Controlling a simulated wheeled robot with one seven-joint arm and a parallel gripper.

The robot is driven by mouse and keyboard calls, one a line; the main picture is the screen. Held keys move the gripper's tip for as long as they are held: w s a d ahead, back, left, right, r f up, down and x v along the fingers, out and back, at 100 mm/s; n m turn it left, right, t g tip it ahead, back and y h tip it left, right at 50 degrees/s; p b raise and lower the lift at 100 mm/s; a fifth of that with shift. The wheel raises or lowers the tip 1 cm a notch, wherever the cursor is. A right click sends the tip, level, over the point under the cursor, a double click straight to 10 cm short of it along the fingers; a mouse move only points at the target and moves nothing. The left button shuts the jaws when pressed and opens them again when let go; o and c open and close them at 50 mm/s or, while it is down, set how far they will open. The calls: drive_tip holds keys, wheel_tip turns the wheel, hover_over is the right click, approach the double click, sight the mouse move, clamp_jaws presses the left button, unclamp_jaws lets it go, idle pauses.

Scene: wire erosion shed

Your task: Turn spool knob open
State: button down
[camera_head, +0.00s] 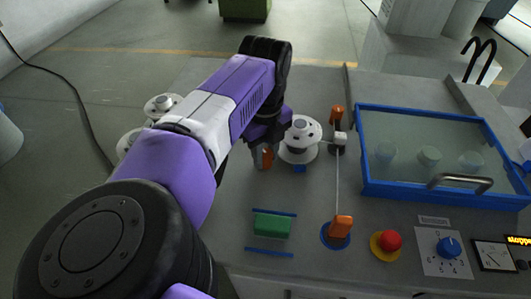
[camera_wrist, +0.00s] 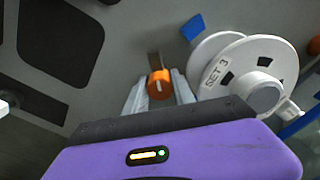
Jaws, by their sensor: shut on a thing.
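An orange round knob (camera_wrist: 160,84) with a pale line on its face sits between the two fingers of my gripper (camera_wrist: 160,90) in the wrist view. The fingers are shut on it, one on each side. In the head view my gripper (camera_head: 262,160) points down at the panel, just left of a white wire spool (camera_head: 300,140), and a bit of the orange knob (camera_head: 267,156) shows there. The spool, marked "SET 3", also shows right of the knob in the wrist view (camera_wrist: 240,70). My arm hides part of the area around the knob in the head view.
Right of the spool are an orange lever (camera_head: 337,113) and another orange handle (camera_head: 341,228) on a blue disc. A blue-framed clear lid (camera_head: 445,193), red button (camera_head: 391,239), and blue dial (camera_head: 448,247) stand further right. A green block (camera_head: 271,224) lies in front.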

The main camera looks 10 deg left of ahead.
sight(265, 152)
drive_tip(key=c, duration=1.1)
unclamp_jaws()
drive_tip(key=shift+o, duration=0.2)
drive_tip(key=shift+r+p, duration=2.4)
drive_tip(key=shift+r, duration=1.65)
drive_tip(key=shift+a, duration=0.1)
